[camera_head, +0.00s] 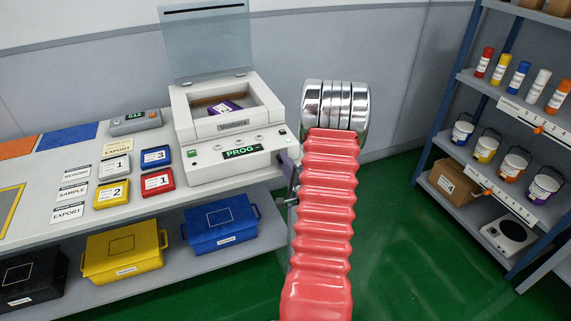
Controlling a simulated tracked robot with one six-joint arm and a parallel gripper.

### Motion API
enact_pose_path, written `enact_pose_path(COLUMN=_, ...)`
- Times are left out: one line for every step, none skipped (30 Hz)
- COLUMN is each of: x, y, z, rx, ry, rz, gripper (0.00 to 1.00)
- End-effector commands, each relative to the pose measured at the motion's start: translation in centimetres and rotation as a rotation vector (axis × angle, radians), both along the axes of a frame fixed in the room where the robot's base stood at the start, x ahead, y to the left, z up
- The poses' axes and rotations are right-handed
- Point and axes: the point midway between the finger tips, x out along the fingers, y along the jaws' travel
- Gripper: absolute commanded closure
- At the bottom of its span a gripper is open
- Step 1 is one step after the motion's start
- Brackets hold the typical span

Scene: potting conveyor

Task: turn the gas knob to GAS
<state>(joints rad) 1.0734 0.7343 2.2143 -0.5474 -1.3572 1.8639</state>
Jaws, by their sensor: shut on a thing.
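The white vacuum machine (222,125) stands on the bench, with its clear lid (205,45) raised. A purple packet with a pale label (224,107) lies in its open chamber. Its front has a row of small controls (232,138), a green button and a green display reading PROG (241,152). I cannot make out which control is the gas knob. My red ribbed arm with its chrome joint rises just right of the machine. My gripper is hidden behind it. A small dark part and a purple patch (285,161) show at the arm's left edge; I cannot tell what they are.
Left of the machine, numbered grey, yellow, blue and red boxes (157,181) and label cards lie on the bench (130,210). Lidded bins (221,222) stand below. A blue-framed shelf rack (440,120) with tubes and buckets is at the right. Green floor is open between.

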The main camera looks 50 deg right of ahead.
Motion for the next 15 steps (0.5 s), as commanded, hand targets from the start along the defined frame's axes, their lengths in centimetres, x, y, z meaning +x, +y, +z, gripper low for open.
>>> enact_pose_path(x=-0.33, y=-0.28, z=-0.29, rx=0.017, ry=-0.002, rz=-0.012, gripper=1.0)
enact_pose_path(x=-0.33, y=-0.28, z=-0.3, rx=0.024, ry=-0.006, rz=-0.011, gripper=1.0)
enact_pose_path(x=-0.33, y=-0.27, z=-0.31, rx=0.031, ry=-0.011, rz=-0.01, gripper=1.0)
enact_pose_path(x=-0.32, y=-0.26, z=-0.3, rx=0.036, ry=-0.013, rz=-0.01, gripper=1.0)
enact_pose_path(x=-0.32, y=-0.26, z=-0.31, rx=0.04, ry=-0.015, rz=-0.011, gripper=1.0)
enact_pose_path(x=-0.32, y=-0.25, z=-0.32, rx=0.043, ry=-0.017, rz=-0.01, gripper=1.0)
enact_pose_path(x=-0.31, y=-0.24, z=-0.32, rx=0.045, ry=-0.018, rz=-0.01, gripper=1.0)
enact_pose_path(x=-0.31, y=-0.23, z=-0.33, rx=0.046, ry=-0.019, rz=-0.01, gripper=1.0)
enact_pose_path(x=-0.3, y=-0.22, z=-0.33, rx=0.047, ry=-0.019, rz=-0.01, gripper=1.0)
enact_pose_path(x=-0.29, y=-0.21, z=-0.34, rx=0.048, ry=-0.019, rz=-0.009, gripper=1.0)
enact_pose_path(x=-0.29, y=-0.21, z=-0.34, rx=0.048, ry=-0.019, rz=-0.009, gripper=1.0)
enact_pose_path(x=-0.29, y=-0.2, z=-0.35, rx=0.048, ry=-0.019, rz=-0.009, gripper=1.0)
enact_pose_path(x=-0.28, y=-0.19, z=-0.35, rx=0.048, ry=-0.019, rz=-0.009, gripper=1.0)
enact_pose_path(x=-0.28, y=-0.18, z=-0.36, rx=0.048, ry=-0.019, rz=-0.009, gripper=1.0)
enact_pose_path(x=-0.27, y=-0.17, z=-0.35, rx=0.048, ry=-0.019, rz=-0.009, gripper=1.0)
